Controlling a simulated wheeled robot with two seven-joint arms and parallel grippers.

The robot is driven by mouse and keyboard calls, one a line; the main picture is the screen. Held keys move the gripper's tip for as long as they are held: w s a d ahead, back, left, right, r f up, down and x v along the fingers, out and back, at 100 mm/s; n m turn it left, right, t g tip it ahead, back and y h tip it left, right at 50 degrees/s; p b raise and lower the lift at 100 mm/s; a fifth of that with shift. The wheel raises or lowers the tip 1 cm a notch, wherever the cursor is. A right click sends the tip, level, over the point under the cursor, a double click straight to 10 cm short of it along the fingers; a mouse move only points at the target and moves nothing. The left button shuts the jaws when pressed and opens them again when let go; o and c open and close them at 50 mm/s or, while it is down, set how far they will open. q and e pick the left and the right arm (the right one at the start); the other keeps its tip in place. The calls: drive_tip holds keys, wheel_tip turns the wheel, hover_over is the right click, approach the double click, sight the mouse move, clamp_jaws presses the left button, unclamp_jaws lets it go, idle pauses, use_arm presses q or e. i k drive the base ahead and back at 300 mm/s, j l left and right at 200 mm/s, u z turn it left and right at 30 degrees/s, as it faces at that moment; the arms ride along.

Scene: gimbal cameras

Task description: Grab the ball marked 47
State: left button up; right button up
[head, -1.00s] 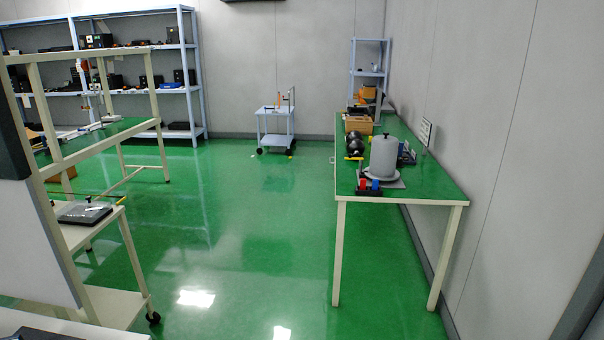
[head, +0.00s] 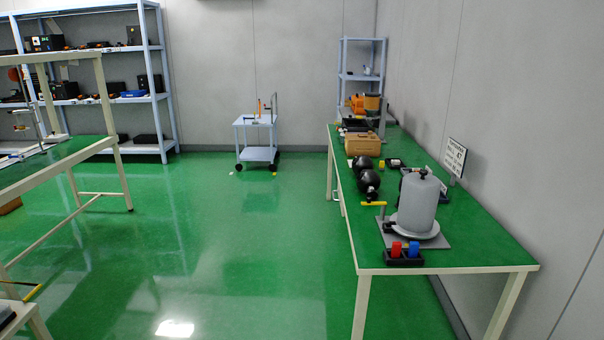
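Two dark round objects sit on the green-topped table (head: 480,246) on the right in the head view. One dark ball (head: 369,185) is nearer and another dark round object (head: 361,165) is just behind it. No number can be read on either. A white sign (head: 454,158) at the table's wall side appears to show 47 among other text. Neither of my grippers is in view.
A grey cylinder (head: 418,208) on a plate and a black holder with red and blue pieces (head: 403,255) stand at the table's near end. A small cart (head: 257,140) stands at the back. Green floor (head: 240,240) left of the table is clear.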

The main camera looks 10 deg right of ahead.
sight(361, 162)
drive_tip(key=i+j+z, duration=0.15)
drive_tip(key=i+z, duration=0.3)
drive_tip(key=i+j+z, duration=0.3)
drive_tip(key=i+z, duration=0.2)
drive_tip(key=i+j+z, duration=0.6)
drive_tip(key=j+z, duration=0.3)
